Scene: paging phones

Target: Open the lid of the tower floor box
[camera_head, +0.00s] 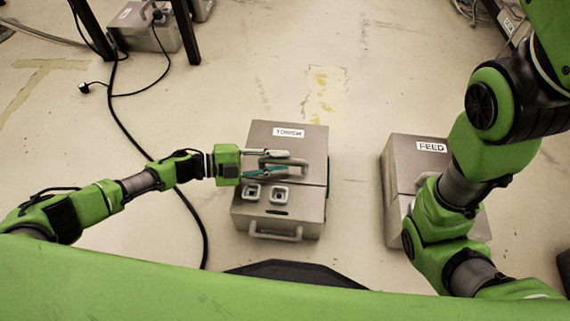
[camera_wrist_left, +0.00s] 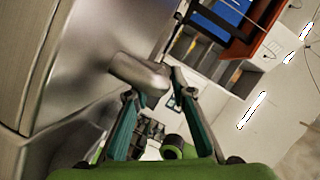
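The tower floor box (camera_head: 240,217) is a grey metal box in the middle of the head view. Its lid (camera_head: 312,145) lies flat and shut over the back half, with a white label and a bar handle (camera_head: 299,166). My left gripper (camera_head: 281,161) is at this handle, with one finger on the far side and one on the near side. In the left wrist view the handle (camera_wrist_left: 140,72) shows between the tips of the separated fingers (camera_wrist_left: 153,81); whether both press on it is unclear. My right arm is at the right; its gripper is out of view.
The feed box (camera_head: 397,170) stands to the right, partly behind my right arm. A black cable (camera_head: 190,207) runs on the floor at left. Another box (camera_head: 145,38) stands at the back left.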

